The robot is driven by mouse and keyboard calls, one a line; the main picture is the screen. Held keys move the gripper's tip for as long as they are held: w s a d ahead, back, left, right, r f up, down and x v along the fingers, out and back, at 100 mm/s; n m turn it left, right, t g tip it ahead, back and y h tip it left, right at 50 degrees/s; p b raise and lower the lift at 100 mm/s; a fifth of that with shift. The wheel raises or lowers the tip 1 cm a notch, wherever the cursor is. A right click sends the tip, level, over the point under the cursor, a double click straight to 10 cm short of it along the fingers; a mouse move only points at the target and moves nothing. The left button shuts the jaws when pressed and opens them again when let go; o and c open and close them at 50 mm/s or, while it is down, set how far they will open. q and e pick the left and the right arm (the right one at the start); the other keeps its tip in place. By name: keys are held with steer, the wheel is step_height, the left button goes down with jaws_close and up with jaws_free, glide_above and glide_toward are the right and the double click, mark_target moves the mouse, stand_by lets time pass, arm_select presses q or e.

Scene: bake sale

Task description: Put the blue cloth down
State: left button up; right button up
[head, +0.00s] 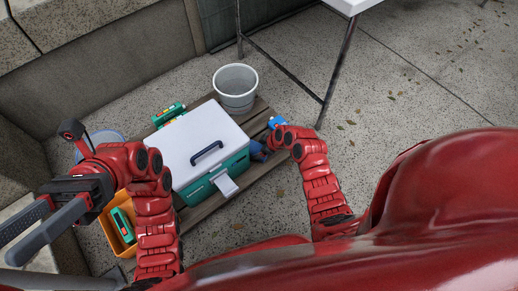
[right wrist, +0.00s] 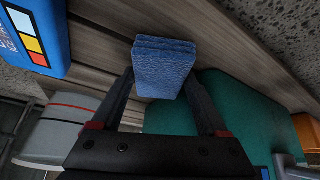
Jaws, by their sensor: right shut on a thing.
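The blue cloth (right wrist: 163,68), a folded textured block, is between the fingertips of my right gripper (right wrist: 168,92) in the right wrist view. The gripper is shut on it. Wooden slats (right wrist: 105,48) lie behind the cloth; I cannot tell whether it touches them. In the head view my right gripper (head: 260,150) points down beside the cooler's right side, and a small patch of blue shows there, mostly hidden by the arm. My left gripper (head: 32,230) is at the far left, its two fingers apart and empty.
A teal cooler with a white lid (head: 203,143) stands on the slatted wooden platform (head: 208,207). Around it are a grey bucket (head: 236,84), a blue box (head: 277,122), a green item (head: 169,114) and an orange bin (head: 108,234). A white table (head: 350,5) stands behind.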

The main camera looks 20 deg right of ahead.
arm_select(q)
steer(key=shift+s, duration=0.1)
arm_select(e)
steer(key=shift+f, duration=0.15)
steer(key=o, duration=0.9)
arm_select(q)
steer(key=shift+s+a+t, duration=0.25)
steer(key=shift+s+t, duration=0.05)
steer(key=shift+w, duration=0.1)
